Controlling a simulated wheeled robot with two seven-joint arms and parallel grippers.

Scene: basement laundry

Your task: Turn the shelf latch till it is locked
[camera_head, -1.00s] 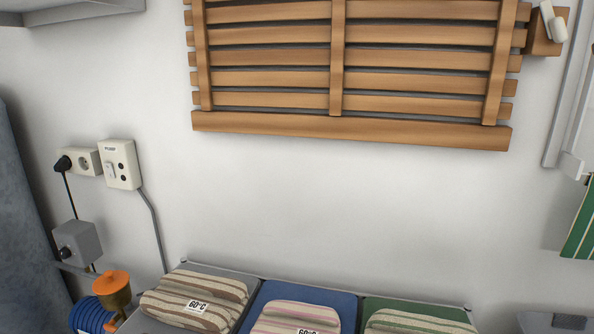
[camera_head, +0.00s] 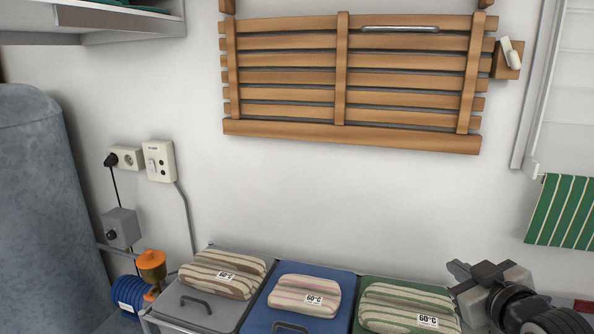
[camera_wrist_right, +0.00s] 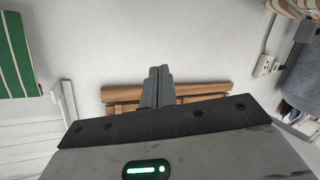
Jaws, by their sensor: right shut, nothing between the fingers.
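The slatted wooden shelf (camera_head: 340,136) is folded flat against the white wall. At its right edge is a wooden block (camera_head: 502,66) with a small white latch (camera_head: 511,53) on it, standing tilted. I cannot tell from its pose whether it is locked. My right gripper (camera_head: 458,272) is low at the right, beside the green bin and well below the latch. It is shut and empty. In the right wrist view its fingers (camera_wrist_right: 158,82) are together, with part of the wooden shelf behind them; the latch does not show there. My left gripper is not in view.
Grey, blue and green lidded bins (camera_head: 207,312) with striped folded cloths stand below the shelf. A green striped cloth (camera_head: 563,212) hangs at the right near a white frame. Sockets (camera_head: 160,160) and a grey tank (camera_head: 45,200) are at the left. The wall between shelf and bins is clear.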

